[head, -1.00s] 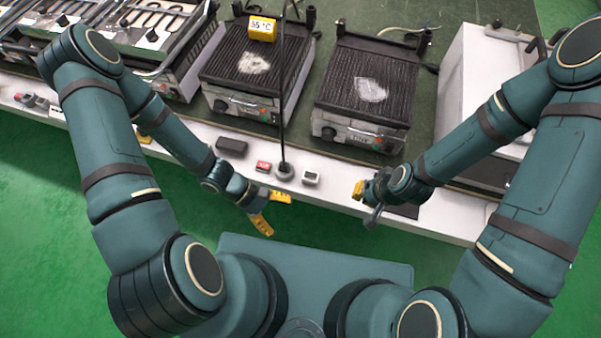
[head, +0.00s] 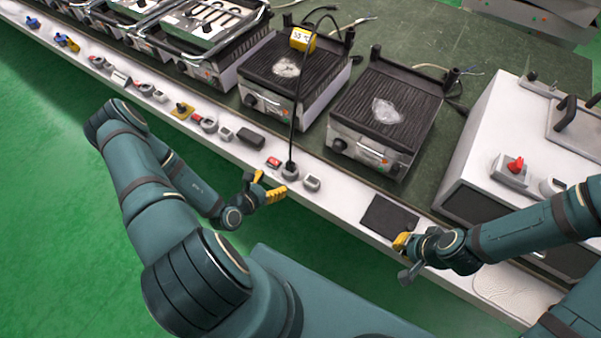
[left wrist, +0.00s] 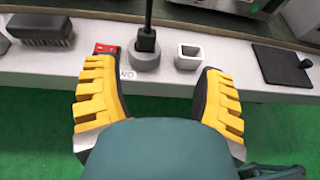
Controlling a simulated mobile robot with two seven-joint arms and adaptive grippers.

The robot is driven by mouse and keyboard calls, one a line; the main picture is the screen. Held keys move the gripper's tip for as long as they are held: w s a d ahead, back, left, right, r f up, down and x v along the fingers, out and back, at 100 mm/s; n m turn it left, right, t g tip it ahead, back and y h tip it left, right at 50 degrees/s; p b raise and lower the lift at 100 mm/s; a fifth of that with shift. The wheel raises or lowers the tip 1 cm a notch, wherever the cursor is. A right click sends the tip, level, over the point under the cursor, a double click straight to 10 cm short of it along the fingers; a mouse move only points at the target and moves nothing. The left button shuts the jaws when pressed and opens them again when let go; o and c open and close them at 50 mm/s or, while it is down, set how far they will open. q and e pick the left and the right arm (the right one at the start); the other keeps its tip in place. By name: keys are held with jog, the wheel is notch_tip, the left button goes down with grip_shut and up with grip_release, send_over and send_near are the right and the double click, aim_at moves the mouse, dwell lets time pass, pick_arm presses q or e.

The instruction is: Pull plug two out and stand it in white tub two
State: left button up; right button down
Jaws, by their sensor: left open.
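A black plug (head: 290,168) stands upright in a round grey socket (head: 290,175) on the white ledge, with its cable rising. In the left wrist view the plug (left wrist: 147,40) and socket (left wrist: 145,60) are beyond the fingertips. No number is readable, so I cannot tell if this is plug two. A small white square tub (head: 312,183) stands just right of the socket; it also shows in the left wrist view (left wrist: 188,57). My left gripper (head: 268,186) is open and empty, in front of the socket. My right gripper (head: 403,257) is by the ledge edge; its opening is unclear.
A red switch (head: 273,162) is left of the socket, then a dark brush (head: 250,138). Two grills (head: 385,115) stand behind. More sockets and tubs line the ledge leftward. A white cabinet (head: 490,130) is at right.

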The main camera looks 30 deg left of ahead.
aim_at(289, 165)
pick_arm(q)
jog(key=shift+y, duration=0.3)
jog(key=x, duration=0.2)
jog(key=b+x, duration=0.1)
jog(key=x, duration=0.2)
jog(key=a+x, duration=0.1)
jog(key=x, duration=0.2)
jog(key=shift+w+f, duration=0.2)
jog(key=shift+f, duration=0.15)
jog(key=x, duration=0.2)
jog(key=b+x, duration=0.1)
jog(key=x, duration=0.2)
jog(key=shift+a+f, duration=0.1)
jog(key=shift+a, duration=0.1)
grip_shut()
